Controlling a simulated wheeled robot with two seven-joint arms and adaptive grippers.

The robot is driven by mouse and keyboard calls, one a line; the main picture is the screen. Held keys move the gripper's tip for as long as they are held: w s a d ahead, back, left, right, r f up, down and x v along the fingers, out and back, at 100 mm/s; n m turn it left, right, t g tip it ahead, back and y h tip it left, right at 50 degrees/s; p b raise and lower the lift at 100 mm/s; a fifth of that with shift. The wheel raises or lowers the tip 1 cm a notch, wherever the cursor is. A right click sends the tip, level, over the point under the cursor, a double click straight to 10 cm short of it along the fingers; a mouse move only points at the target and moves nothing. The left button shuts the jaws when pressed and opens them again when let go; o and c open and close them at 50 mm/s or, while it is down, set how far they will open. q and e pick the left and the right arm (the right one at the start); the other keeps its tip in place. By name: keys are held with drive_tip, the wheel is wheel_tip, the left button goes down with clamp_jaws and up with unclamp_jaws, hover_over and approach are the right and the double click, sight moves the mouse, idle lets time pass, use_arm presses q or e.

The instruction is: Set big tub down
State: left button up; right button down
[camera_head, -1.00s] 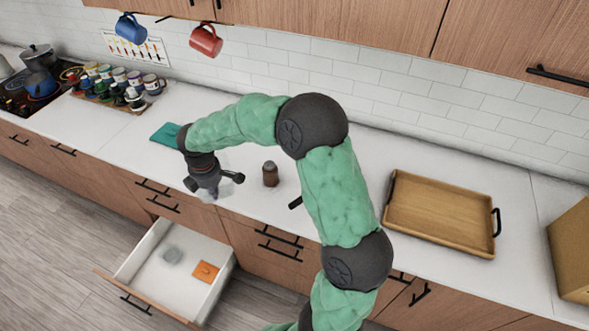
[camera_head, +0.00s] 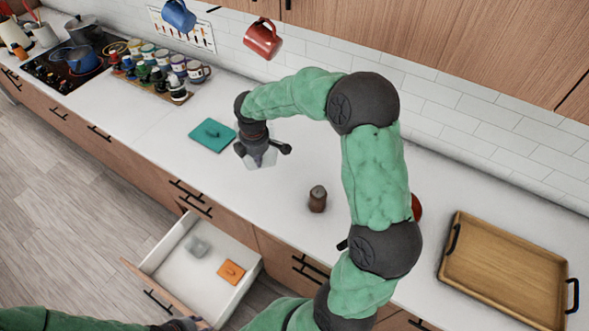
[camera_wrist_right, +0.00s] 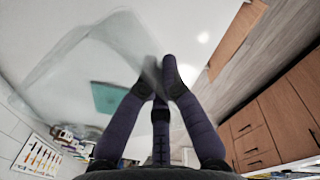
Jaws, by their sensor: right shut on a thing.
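The big tub (camera_head: 268,157) is clear and hard to make out. My right gripper (camera_head: 258,162) is shut on it over the counter, just right of the teal lid (camera_head: 212,135). In the right wrist view the tub (camera_wrist_right: 85,50) is a large see-through shape at the fingertips, and the teal lid (camera_wrist_right: 110,98) shows through it. Whether the tub touches the counter is unclear. My left gripper (camera_head: 190,324) is a dark shape at the bottom edge by the open drawer; its fingers cannot be made out.
The open drawer (camera_head: 172,262) holds a small clear tub (camera_head: 197,247) and an orange lid (camera_head: 231,272). A brown shaker (camera_head: 317,199) stands to the right. A wooden tray (camera_head: 512,270) lies far right. Bottles and cups stand on a rack (camera_head: 150,84) at the left.

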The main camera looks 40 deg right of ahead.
sight(275, 157)
drive_tip(key=d+f, duration=0.1)
drive_tip(key=d, duration=0.1)
drive_tip(key=d+f, duration=0.1)
drive_tip(key=s+d, duration=0.1)
drive_tip(key=d, duration=0.1)
drive_tip(key=shift+d+f, duration=0.35)
drive_tip(key=shift+f, duration=0.05)
drive_tip(key=d+f, duration=0.2)
drive_tip(key=f, duration=0.1)
drive_tip(key=d+f, duration=0.1)
drive_tip(key=f, duration=0.1)
drive_tip(key=shift+s+d, duration=0.3)
drive_tip(key=shift+d, duration=0.1)
drive_tip(key=shift+d+f+b, duration=0.15)
drive_tip(key=shift+f+b, duration=0.1)
drive_tip(key=shift+f, duration=0.65)
drive_tip(key=shift+d+f+b, duration=0.1)
drive_tip(key=shift+f+b, duration=0.1)
drive_tip(key=shift+f, duration=0.65)
drive_tip(key=shift+f, duration=0.15)
drive_tip(key=c, duration=1.4)
unclamp_jaws()
